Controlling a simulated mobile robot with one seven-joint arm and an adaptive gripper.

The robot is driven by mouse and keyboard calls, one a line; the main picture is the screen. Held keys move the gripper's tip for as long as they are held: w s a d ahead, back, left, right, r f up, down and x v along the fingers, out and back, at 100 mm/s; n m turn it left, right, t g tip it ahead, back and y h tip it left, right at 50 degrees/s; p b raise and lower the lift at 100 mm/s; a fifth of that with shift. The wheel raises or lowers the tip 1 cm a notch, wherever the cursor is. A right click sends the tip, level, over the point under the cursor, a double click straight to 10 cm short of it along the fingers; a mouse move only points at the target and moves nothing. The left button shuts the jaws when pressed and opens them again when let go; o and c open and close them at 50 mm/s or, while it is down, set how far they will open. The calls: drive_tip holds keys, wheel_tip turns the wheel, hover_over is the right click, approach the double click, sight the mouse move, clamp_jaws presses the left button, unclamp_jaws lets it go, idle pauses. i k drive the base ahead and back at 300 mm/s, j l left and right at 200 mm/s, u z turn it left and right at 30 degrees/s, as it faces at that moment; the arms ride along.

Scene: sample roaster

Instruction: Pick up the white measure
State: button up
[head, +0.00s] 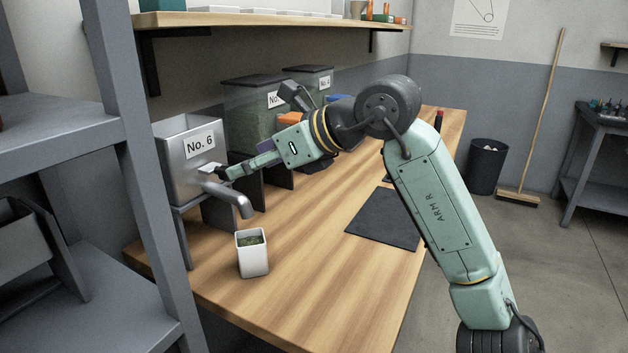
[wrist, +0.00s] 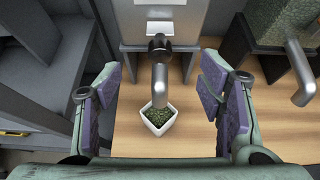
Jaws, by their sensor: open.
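The white measure (head: 253,257) is a square white cup standing upright on the wooden bench, holding green beans. In the head view it stands below and in front of the spout of the metal hopper marked No. 6 (head: 184,160). In the wrist view the white measure (wrist: 158,122) shows below the spout (wrist: 160,95), between my fingers but farther off. My gripper (head: 223,172) is open and empty, up beside the hopper's front and above the measure. Its two purple-padded fingers (wrist: 158,95) are wide apart in the wrist view.
More hoppers with green beans (head: 252,110) stand farther along the bench. A dark mat (head: 385,218) lies on the bench to the right. A grey shelf post (head: 130,130) rises at the left. The bench top right of the measure is clear.

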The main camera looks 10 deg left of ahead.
sight(253, 260)
drive_tip(key=k+l, duration=0.1)
drive_tip(key=l, duration=0.35)
drive_tip(key=k+l, duration=0.15)
drive_tip(key=l, duration=0.35)
drive_tip(key=k+l, duration=0.1)
drive_tip(key=l, duration=0.35)
